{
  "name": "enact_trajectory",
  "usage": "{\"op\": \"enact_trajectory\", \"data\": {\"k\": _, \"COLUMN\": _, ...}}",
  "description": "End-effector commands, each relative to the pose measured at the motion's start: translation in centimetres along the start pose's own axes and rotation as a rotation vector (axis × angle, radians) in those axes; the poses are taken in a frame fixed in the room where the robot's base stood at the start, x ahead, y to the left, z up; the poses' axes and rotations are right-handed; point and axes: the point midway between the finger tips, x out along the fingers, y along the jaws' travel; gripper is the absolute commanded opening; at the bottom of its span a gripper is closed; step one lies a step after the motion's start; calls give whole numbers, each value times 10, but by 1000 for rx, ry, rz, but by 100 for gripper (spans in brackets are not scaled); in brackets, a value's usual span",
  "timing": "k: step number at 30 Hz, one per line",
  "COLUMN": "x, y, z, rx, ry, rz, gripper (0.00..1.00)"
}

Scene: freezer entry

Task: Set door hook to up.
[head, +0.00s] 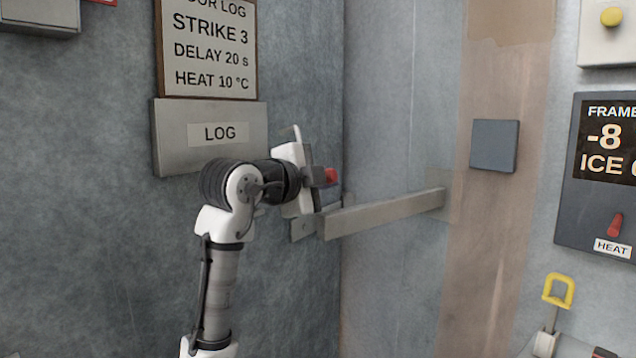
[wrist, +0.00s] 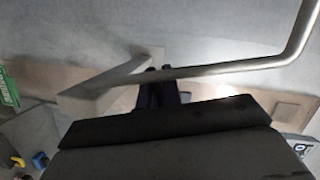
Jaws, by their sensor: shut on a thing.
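A thin bent grey metal rod, which looks like the door hook (wrist: 225,70), runs across the wrist view from the upper right to my fingertips. In the head view most of it is hidden behind my gripper (head: 318,178); a short pale piece sticks up above the gripper. My gripper is shut on the rod near its end, at the wall corner, and its dark fingers (wrist: 158,86) show in the wrist view. The exact grip contact is partly hidden.
A flat horizontal metal bar (head: 385,213) juts across the corner just below and right of my gripper. A LOG box (head: 232,132) is on the left wall, close above my arm. A grey square plate (head: 494,146), a display panel (head: 605,175) and a yellow handle (head: 558,290) are at right.

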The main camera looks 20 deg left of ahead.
Motion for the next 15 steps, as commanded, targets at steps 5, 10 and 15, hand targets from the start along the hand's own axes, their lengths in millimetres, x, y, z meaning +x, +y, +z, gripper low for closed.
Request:
{"op": "enact_trajectory", "data": {"k": 5, "x": 0, "y": 1, "z": -9, "rx": 86, "ry": -5, "rz": -5, "gripper": 0}}
{"op": "enact_trajectory", "data": {"k": 10, "x": 0, "y": 2, "z": -12, "rx": 130, "ry": -10, "rz": -3, "gripper": 0}}
{"op": "enact_trajectory", "data": {"k": 15, "x": 0, "y": 3, "z": -13, "rx": 148, "ry": -12, "rz": -2, "gripper": 0}}
